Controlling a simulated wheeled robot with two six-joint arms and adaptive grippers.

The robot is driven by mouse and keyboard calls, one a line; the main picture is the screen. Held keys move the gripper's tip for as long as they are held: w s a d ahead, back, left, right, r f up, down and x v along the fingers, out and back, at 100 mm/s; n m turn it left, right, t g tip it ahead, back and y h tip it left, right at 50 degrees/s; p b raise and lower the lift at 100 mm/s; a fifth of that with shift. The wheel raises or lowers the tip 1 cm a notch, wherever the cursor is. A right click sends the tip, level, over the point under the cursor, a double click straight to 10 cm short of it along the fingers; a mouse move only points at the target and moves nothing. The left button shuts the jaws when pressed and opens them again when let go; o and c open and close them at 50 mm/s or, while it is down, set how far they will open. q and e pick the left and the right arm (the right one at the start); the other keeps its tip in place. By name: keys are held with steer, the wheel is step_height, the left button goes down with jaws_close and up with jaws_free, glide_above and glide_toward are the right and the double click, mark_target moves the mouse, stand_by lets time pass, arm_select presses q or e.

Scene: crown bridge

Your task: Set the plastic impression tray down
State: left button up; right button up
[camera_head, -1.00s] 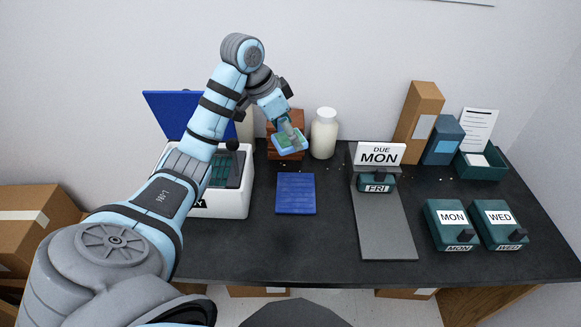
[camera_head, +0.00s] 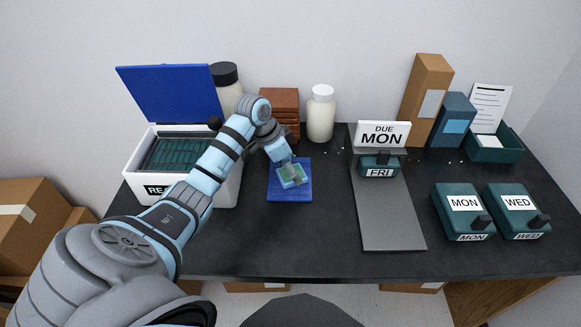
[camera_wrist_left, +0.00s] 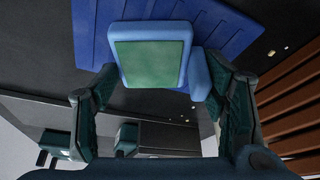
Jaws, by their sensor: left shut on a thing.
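The impression tray (camera_head: 291,175) is a small light-blue piece with a green face. It also shows in the left wrist view (camera_wrist_left: 150,62), with a blue tab at its side. My left gripper (camera_head: 287,166) is shut on the tray, and its two fingers show at either side in the left wrist view (camera_wrist_left: 160,105). The tray is over the blue ribbed mat (camera_head: 290,196) on the black table; whether it touches the mat is hard to tell. My right gripper is not in view.
An open white box (camera_head: 222,190) with a blue lid (camera_head: 170,92) stands left of the mat. A white jar (camera_head: 321,115) and brown stacked blocks (camera_head: 279,102) stand behind. Bare table lies between mat and strip.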

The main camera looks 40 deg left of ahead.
mark_target(280, 174)
arm_select(q)
steer(key=o, duration=1)
steer(key=shift+s, duration=0.1)
steer(key=shift+o, duration=1.3)
steer(key=p+v, duration=0.1)
steer(key=v, duration=0.6)
steer(key=shift+s+a+r+p, duration=0.1)
steer(key=shift+r+p, duration=0.25)
steer(key=shift+p, duration=0.05)
